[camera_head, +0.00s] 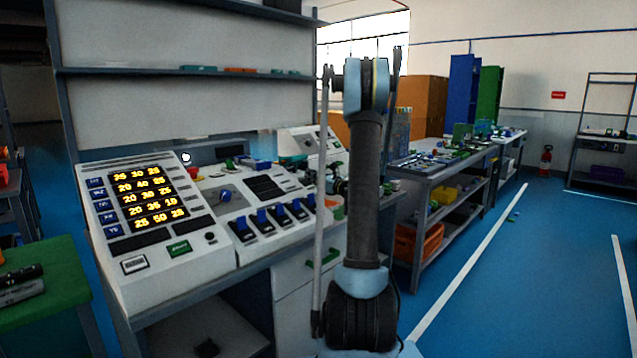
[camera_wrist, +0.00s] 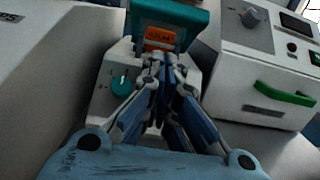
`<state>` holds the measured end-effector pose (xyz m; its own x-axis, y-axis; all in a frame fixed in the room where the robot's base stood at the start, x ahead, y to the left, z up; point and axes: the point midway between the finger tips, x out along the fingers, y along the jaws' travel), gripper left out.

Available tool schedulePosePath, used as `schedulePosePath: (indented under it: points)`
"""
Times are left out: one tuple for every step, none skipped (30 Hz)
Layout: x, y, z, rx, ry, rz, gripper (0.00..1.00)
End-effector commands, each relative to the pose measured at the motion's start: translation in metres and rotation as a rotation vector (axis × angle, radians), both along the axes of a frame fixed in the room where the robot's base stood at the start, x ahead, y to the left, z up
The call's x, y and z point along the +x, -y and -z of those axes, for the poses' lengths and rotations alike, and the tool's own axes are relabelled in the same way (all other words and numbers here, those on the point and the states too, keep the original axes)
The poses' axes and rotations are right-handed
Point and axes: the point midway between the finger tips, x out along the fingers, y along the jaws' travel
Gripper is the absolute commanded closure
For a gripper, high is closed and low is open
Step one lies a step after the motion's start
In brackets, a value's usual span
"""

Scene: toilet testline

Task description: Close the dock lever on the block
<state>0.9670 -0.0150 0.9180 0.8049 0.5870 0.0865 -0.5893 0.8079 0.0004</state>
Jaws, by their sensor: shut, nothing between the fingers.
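In the wrist view, my gripper (camera_wrist: 165,68) is shut and empty, its fingertips together in front of a white block (camera_wrist: 108,72). The block has a teal upper part (camera_wrist: 188,18), an orange label (camera_wrist: 160,38) and a round teal knob (camera_wrist: 122,87) left of my fingers. My fingertips overlap the area just below the label; I cannot tell whether they touch it. No part can be surely made out as the dock lever, and my fingers hide the middle of the block. In the head view, my arm hides part of the bench behind it.
A white box with a green handle (camera_wrist: 285,93) stands right of the block in the wrist view. In the head view, a console with a yellow number display (camera_head: 150,198) and a panel with several blue switches (camera_head: 272,217) fill the bench. Blue floor (camera_head: 500,290) is open at right.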

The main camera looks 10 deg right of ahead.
Motion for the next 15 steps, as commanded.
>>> schedulePosePath:
  points:
    - [0.007,-0.006,-0.001,0.0,0.0,-0.003,1.0]
    - [0.009,-0.008,-0.005,0.001,0.0,-0.002,1.0]
    - [0.012,-0.01,-0.01,0.0,0.0,-0.002,1.0]
    - [0.014,-0.011,-0.013,0.0,0.0,-0.001,1.0]
    - [0.015,-0.013,-0.016,0.0,0.0,-0.001,1.0]
    - [0.018,-0.014,-0.019,0.0,0.0,-0.001,1.0]
    - [0.019,-0.015,-0.022,0.0,0.0,-0.001,1.0]
    - [0.021,-0.016,-0.024,0.0,0.0,-0.001,1.0]
    - [0.023,-0.017,-0.026,0.0,0.0,-0.001,1.0]
    - [0.023,-0.017,-0.027,0.0,0.0,-0.001,1.0]
    - [0.024,-0.018,-0.029,0.0,0.0,-0.001,1.0]
    - [0.025,-0.018,-0.03,0.0,0.0,0.0,1.0]
    - [0.025,-0.019,-0.03,0.0,0.0,0.0,1.0]
    - [0.026,-0.019,-0.031,0.0,0.0,0.0,1.0]
    - [0.026,-0.019,-0.031,0.0,0.0,0.0,1.0]
